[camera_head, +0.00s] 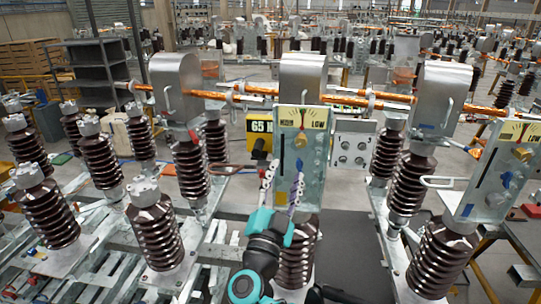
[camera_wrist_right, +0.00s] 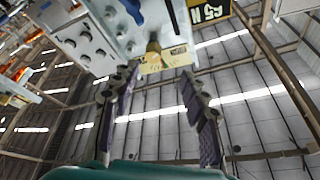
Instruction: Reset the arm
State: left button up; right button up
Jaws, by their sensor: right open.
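My right gripper (camera_head: 282,186) is raised in front of the middle control box (camera_head: 321,165), fingers pointing up and spread apart with nothing between them. In the right wrist view the open fingers (camera_wrist_right: 158,92) frame the roof, and the box's yellow knob (camera_wrist_right: 153,47) and dial (camera_wrist_right: 165,60) lie beyond the fingertips, upside down. The box has a HIGH/LOW dial (camera_head: 303,117) at its top; my fingers partly cover its lower front. Whether they touch it I cannot tell. My left gripper is out of view.
Brown ribbed insulators (camera_head: 190,170) stand on metal frames at left and right. A copper bar (camera_head: 257,90) runs across grey metal covers (camera_head: 302,78). Another control box (camera_head: 493,172) stands at right. Dark floor (camera_head: 345,245) shows right of my arm.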

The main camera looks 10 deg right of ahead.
jog(key=s+a+f+n+g+y+b, duration=0.1)
jog(key=a+f+n+y+b, duration=0.2)
jog(key=f+n+y+b, duration=0.6)
jog(key=s+a+f+n+g+y+b, duration=0.1)
jog(key=a+f+n+g+y+b, duration=0.3)
jog(key=f, duration=0.9)
jog(key=s+d+f+g+h+b, duration=0.1)
jog(key=s+d+f+b, duration=0.3)
jog(key=f, duration=0.6)
jog(key=s+d+f+g+h+b, duration=0.1)
jog(key=s+d+f+g+b, duration=0.2)
jog(key=s+f, duration=0.3)
jog(key=s+d+f+m+g+h+b, duration=0.1)
jog(key=s+d+f+g+b, duration=0.3)
jog(key=f, duration=1)
jog(key=shift+s+d+f+h+b, duration=0.3)
jog(key=shift+s+d+f+h, duration=0.1)
jog(key=shift+d, duration=0.65)
